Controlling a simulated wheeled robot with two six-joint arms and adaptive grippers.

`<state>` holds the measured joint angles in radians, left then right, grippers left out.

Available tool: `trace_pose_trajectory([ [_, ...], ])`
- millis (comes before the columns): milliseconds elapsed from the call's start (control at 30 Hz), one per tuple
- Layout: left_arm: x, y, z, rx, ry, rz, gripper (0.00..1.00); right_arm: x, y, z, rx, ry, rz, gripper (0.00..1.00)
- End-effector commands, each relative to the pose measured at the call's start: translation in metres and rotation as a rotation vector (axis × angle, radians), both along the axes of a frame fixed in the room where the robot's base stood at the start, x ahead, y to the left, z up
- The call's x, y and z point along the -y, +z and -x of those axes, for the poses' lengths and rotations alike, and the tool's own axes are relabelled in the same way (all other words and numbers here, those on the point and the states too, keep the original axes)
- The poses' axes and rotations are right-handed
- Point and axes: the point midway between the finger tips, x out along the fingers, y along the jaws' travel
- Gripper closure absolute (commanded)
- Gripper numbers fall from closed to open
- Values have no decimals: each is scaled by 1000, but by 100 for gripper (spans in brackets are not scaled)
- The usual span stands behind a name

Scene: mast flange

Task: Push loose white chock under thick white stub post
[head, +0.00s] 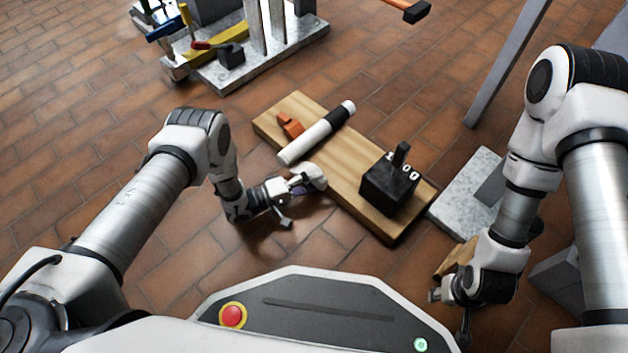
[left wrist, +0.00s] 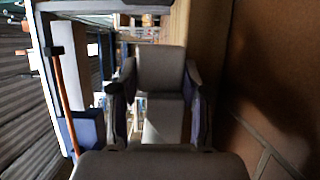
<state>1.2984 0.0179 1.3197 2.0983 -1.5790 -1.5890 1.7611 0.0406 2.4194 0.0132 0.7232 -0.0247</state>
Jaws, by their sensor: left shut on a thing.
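My left gripper (head: 298,184) is low over the floor, beside the near-left edge of a wooden board (head: 345,195). It is shut on a pale white piece (head: 314,176), which looks like the white chock. In the left wrist view a pale block (left wrist: 161,75) sits between the two fingers (left wrist: 158,105). Several pale posts (head: 278,22) stand on a stone-like plate (head: 270,66) at the top of the head view, cut off by the frame; I cannot tell which is the thick stub. My right gripper (head: 450,293) is at the lower right, its fingers unclear.
On the board lie a white cylinder with a black band (head: 318,133) and an orange piece (head: 290,125); a black block with a handle and white digits (head: 389,188) stands there. Brick floor (head: 80,140) is clear at left.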

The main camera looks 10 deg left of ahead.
Motion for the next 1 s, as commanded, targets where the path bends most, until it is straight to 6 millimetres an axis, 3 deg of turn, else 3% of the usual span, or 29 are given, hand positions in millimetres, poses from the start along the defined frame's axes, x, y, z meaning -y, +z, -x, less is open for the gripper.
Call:
trace_pose_trajectory([
  [867,-11,0,-8,1,0,0,98,0,-2,0,0,0,0,60],
  [900,-11,0,-8,1,0,0,47,0,-2,0,0,0,0,60],
  [967,-11,0,-8,1,0,-1,26,0,-2,0,0,0,0,60],
  [1000,-11,0,-8,1,0,-1,25,0,-2,0,0,0,0,60],
])
